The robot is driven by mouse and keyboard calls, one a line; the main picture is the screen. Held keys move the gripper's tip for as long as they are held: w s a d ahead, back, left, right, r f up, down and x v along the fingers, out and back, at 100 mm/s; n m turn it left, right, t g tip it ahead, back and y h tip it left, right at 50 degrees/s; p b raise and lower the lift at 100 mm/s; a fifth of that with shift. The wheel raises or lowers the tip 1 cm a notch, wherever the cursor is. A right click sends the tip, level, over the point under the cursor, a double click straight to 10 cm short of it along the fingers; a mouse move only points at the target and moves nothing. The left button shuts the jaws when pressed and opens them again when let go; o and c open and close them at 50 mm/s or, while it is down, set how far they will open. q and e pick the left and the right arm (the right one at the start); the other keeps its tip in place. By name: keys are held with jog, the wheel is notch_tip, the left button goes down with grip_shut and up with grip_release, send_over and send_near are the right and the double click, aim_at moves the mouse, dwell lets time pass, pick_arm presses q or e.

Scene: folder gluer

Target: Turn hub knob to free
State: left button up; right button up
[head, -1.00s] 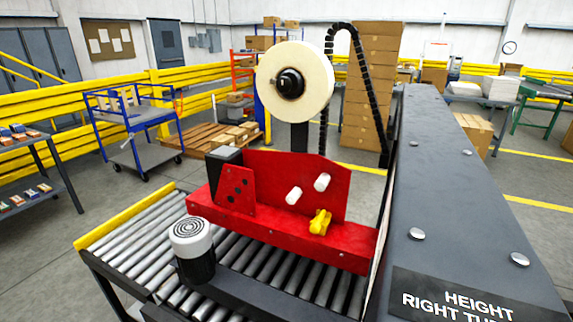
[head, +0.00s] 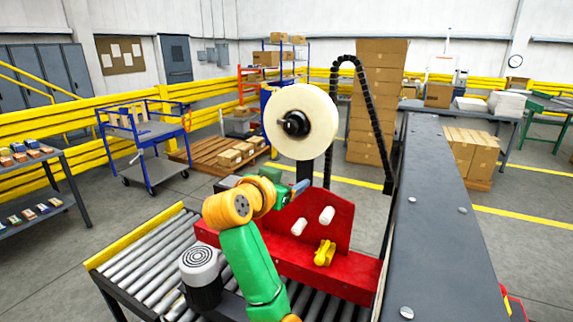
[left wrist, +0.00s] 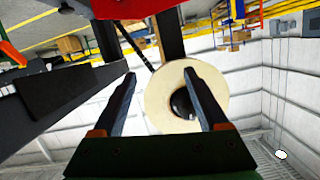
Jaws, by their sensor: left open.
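The tape roll (head: 301,121) is a large cream disc on a dark post above the red head (head: 335,275). The hub knob (head: 293,124) is the black knob at the roll's centre. My left arm rises from the bottom of the head view, and its hand end lies below the roll, in front of the red plate. In the left wrist view my left gripper (left wrist: 160,74) is open and empty. The roll (left wrist: 158,100) and its black hub (left wrist: 182,103) show beyond the fingers, the right finger crossing the roll's face. The gripper appears apart from the hub. My right gripper is not in view.
A yellow knob (head: 324,253) and two white rollers (head: 327,215) sit on the red head, close to my arm. A white-topped cylinder (head: 199,262) stands by the roller conveyor (head: 140,262). A long dark housing (head: 440,230) bounds the right side. Space left of the roll is clear.

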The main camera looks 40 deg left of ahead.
aim_at(289, 126)
pick_arm(q)
notch_tip(289, 126, up, 9)
jog(key=s+a+n+t, duration=0.1)
jog(key=s+a+t, duration=0.1)
jog(key=a+t, duration=0.1)
jog(key=shift+n, duration=0.3)
jog(key=p+x, duration=0.1)
jog(key=x, duration=0.1)
jog(key=p+x, duration=0.3)
jog(key=x, duration=0.1)
jog(key=shift+w+a+r, duration=0.15)
jog(key=shift+w+r, duration=0.15)
jog(key=shift+w+a+f+p, duration=0.1)
jog(key=shift+w+p, duration=0.15)
jog(key=shift+p, duration=0.05)
jog(key=shift+f+y, duration=0.1)
jog(key=shift+y, duration=0.2)
jog(key=shift+s, duration=0.1)
jog(key=shift+c, duration=0.9)
grip_shut()
